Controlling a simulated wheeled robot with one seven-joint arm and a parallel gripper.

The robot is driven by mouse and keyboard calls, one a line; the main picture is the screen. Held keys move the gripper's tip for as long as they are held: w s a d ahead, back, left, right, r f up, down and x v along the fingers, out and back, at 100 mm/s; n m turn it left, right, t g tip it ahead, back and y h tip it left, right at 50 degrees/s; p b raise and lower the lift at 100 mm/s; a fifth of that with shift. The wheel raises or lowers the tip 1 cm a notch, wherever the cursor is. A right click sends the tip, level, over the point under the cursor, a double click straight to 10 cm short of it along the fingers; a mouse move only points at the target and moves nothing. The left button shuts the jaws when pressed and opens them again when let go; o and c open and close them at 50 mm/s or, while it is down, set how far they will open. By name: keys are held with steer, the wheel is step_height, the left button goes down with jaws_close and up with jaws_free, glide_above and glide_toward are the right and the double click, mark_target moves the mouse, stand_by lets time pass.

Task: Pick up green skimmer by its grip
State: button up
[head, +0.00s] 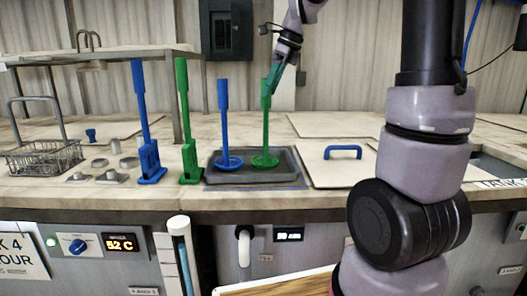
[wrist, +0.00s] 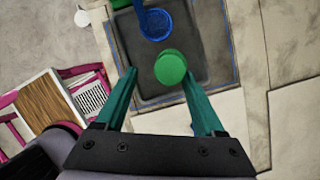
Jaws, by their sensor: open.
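The green skimmer (head: 266,128) stands upright in a dark grey tray (head: 225,177), its round foot on the tray floor and its thicker grip at the top. My gripper (head: 272,86) is at the top of that grip, with its teal fingers overlapping it in the head view. In the wrist view my gripper (wrist: 160,73) is open, and the skimmer's round green end (wrist: 171,67) shows between the fingertips, nearer the right one. I cannot tell whether a finger touches it.
A blue skimmer (head: 223,125) stands in the same tray, left of the green one. A lid with a blue handle (head: 343,153) lies to the right.

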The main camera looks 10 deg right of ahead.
mark_target(265, 102)
steer(key=x, duration=0.5)
steer(key=shift+w+f, duration=0.1)
steer(key=shift+w, duration=0.3)
jaws_close()
stand_by(1.0)
